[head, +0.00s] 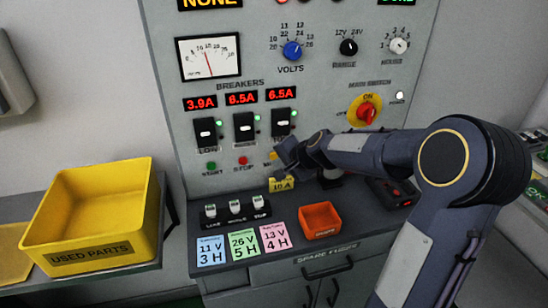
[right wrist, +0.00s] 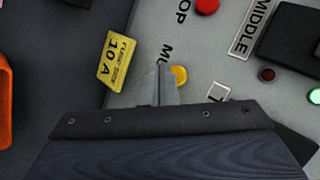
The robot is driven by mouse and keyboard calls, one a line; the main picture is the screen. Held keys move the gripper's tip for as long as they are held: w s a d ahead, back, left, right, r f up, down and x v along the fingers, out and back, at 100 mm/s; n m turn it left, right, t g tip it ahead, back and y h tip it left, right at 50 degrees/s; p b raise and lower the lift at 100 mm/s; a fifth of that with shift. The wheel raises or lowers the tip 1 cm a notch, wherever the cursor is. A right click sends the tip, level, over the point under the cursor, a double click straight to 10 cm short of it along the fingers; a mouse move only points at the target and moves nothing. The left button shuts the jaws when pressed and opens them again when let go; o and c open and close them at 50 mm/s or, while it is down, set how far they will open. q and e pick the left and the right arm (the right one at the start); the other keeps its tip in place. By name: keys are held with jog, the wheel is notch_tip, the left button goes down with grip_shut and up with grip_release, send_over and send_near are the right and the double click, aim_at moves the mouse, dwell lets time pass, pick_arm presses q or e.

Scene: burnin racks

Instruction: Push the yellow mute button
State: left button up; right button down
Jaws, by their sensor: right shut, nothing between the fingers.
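The yellow mute button (right wrist: 179,75) is on the grey panel, beside lettering that starts with "MU" in the right wrist view. In the head view a small bit of yellow (head: 272,155) shows at the tip of my right gripper (head: 281,158), which hides most of that spot. In the right wrist view the shut, empty fingers (right wrist: 162,85) lie right beside the button and overlap its edge. I cannot tell whether they touch it. My left gripper is out of view.
A red stop button (head: 243,161) and a green start button (head: 211,166) sit left of my gripper. A yellow 10 A fuse card (head: 282,185) is just below it. An orange tray (head: 320,219) and a yellow bin (head: 145,200) stand lower.

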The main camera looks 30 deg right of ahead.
jog(key=shift+w, duration=0.1)
jog(key=shift+w+d, duration=0.1)
jog(key=shift+w, duration=0.25)
jog(key=shift+w+d, duration=0.1)
jog(key=shift+w, duration=0.3)
dwell(0.7)
jog(key=shift+s, duration=0.1)
jog(key=shift+s+a, duration=0.2)
jog(key=shift+s, duration=0.5)
jog(key=shift+s, duration=0.1)
jog(key=s, duration=0.2)
jog(key=s+a+b, duration=0.1)
jog(key=s, duration=0.1)
jog(key=shift+s, duration=0.35)
dwell(0.7)
